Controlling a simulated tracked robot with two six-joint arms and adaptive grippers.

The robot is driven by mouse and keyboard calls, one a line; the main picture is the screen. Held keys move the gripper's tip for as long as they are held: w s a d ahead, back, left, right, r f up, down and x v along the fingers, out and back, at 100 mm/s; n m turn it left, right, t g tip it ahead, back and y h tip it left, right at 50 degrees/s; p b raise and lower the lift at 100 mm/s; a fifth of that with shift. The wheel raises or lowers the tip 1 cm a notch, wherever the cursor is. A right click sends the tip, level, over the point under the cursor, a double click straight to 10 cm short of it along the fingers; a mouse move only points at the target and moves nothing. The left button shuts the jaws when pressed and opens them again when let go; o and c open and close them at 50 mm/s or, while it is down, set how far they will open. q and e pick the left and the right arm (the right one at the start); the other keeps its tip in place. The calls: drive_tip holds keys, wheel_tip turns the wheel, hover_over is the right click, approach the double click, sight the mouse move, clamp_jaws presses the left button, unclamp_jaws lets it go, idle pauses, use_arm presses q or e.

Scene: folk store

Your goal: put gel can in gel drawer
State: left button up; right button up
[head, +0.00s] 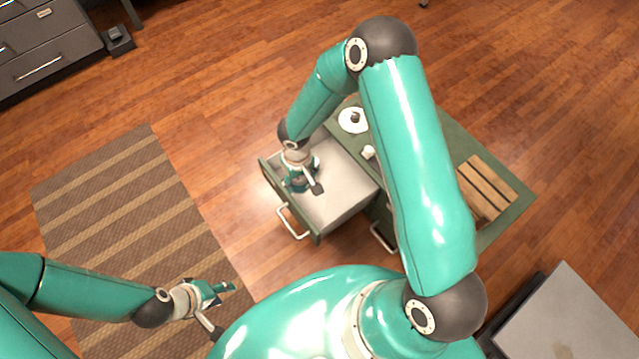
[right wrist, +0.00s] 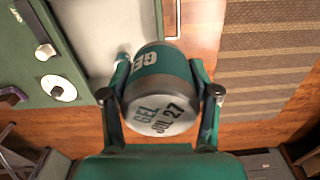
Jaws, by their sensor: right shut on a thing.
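The gel can (right wrist: 158,90) is a green can with a grey end reading "GEL JUL 27". My right gripper (right wrist: 160,92) has its fingers on both sides of the can and is shut on it. In the head view, my right gripper (head: 304,185) is over the left end of the open drawer (head: 343,198), near its front. The can is hard to make out there. The drawer is pulled out from the green cabinet (head: 510,212), with a pale bare floor. My left gripper (head: 222,307) is open and empty above the striped rug.
On the cabinet top are a white plate with a dark knob (head: 352,120), a small white item (head: 368,152) and a wooden slatted piece (head: 485,185). A striped rug (head: 120,215) lies left of the drawer. A grey drawer unit (head: 40,50) stands at the upper left.

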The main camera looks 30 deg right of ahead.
sight(325, 204)
drive_tip(key=shift+s+d, duration=0.15)
drive_tip(key=shift+d, duration=0.15)
drive_tip(key=w+d+f+n+b, duration=0.3)
drive_tip(key=d+f+b, duration=0.3)
drive_tip(key=f+b, duration=0.4)
drive_tip(key=w+d+f+n+b, duration=0.25)
drive_tip(key=d+f+b, duration=0.25)
drive_tip(key=f+b, duration=0.6)
drive_tip(key=shift+n, duration=0.25)
drive_tip(key=f+b, duration=0.3)
drive_tip(key=f, duration=0.5)
drive_tip(key=f+b, duration=0.3)
drive_tip(key=f, duration=0.6)
drive_tip(key=shift+s+d+f, duration=0.15)
drive_tip(key=shift+d+f, duration=0.05)
drive_tip(key=shift+f, duration=0.1)
drive_tip(key=shift+f+b, duration=0.15)
drive_tip(key=shift+b, duration=0.15)
drive_tip(key=o, duration=1.2)
drive_tip(key=shift+o, duration=0.3)
